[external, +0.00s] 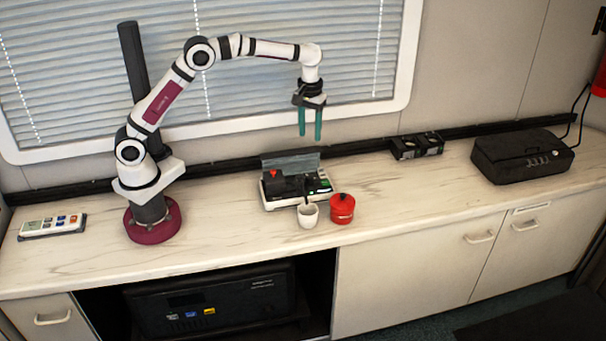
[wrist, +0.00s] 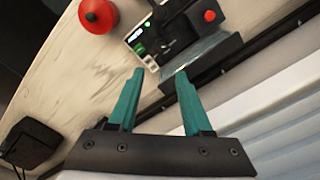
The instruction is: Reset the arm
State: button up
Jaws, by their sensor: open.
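My gripper (external: 310,124) points straight down, high above the counter, with its two teal fingers apart and nothing between them. In the wrist view my gripper (wrist: 158,84) also shows open and empty. Below it and a little to the left on the counter is a black and white device (external: 292,186) with a red knob and a raised grey lid. A white cup (external: 308,215) stands at the device's front. A red lidded pot (external: 342,208) stands right of the cup. The pot (wrist: 98,14) and part of the device (wrist: 150,42) show in the wrist view.
A white remote-like panel (external: 52,226) lies at the counter's left end. A black socket block (external: 417,146) and a black case (external: 523,155) with a cable are at the right. A window with blinds (external: 80,70) is behind my arm. The counter (external: 420,190) front right is clear.

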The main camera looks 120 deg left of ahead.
jog(key=s+d+r+m, duration=0.1)
jog(key=d+r+m, duration=0.3)
jog(key=d, duration=0.6)
jog(key=s+d+r+m, duration=0.2)
jog(key=d+m, duration=0.5)
jog(key=d, duration=0.4)
jog(key=s+d+f+m+y, duration=0.1)
jog(key=s+d+f+m, duration=0.1)
jog(key=s+d+m, duration=0.4)
jog(key=s+d+f+m, duration=0.2)
jog(key=s+d+m, duration=0.4)
jog(key=s, duration=0.4)
jog(key=shift+d+f+m+y, duration=0.3)
jog(key=shift+m+y, duration=0.1)
